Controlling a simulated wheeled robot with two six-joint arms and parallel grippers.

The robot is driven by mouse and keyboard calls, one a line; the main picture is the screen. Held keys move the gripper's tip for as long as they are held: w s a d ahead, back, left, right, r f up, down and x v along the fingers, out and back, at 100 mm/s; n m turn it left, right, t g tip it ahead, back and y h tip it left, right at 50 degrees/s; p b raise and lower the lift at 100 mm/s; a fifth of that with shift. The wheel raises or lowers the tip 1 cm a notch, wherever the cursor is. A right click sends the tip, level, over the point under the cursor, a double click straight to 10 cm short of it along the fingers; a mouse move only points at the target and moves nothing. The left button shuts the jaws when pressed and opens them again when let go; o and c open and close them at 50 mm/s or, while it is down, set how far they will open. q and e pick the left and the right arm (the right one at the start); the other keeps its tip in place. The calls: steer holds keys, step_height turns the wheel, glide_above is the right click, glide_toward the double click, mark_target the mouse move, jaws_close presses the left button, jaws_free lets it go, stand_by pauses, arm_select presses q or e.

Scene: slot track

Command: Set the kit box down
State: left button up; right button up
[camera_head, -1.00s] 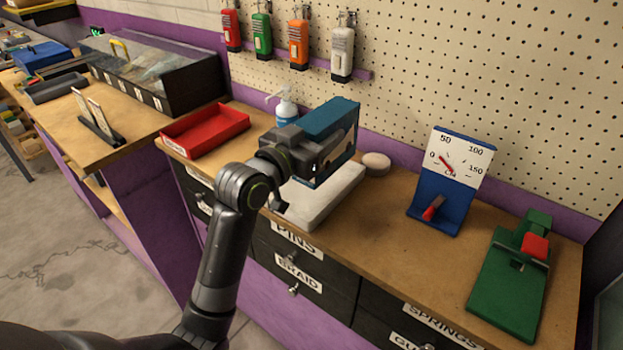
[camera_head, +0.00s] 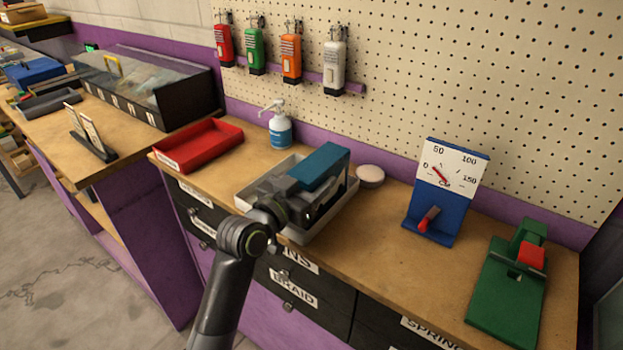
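My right gripper is not in view.
A red tray (camera_head: 198,146) and a pump bottle (camera_head: 280,130) stand behind and left. A round pale object (camera_head: 370,176) lies just right of the tray. A blue gauge stand (camera_head: 437,205) and green fixture (camera_head: 508,290) are on the right. Bare bench lies between.

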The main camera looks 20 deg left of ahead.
arm_select(q)
steer(key=o, duration=0.3)
steer(key=shift+r, duration=0.1)
steer(key=shift+r, duration=0.1)
steer(key=v, duration=1.2)
steer(key=shift+b, duration=0.4)
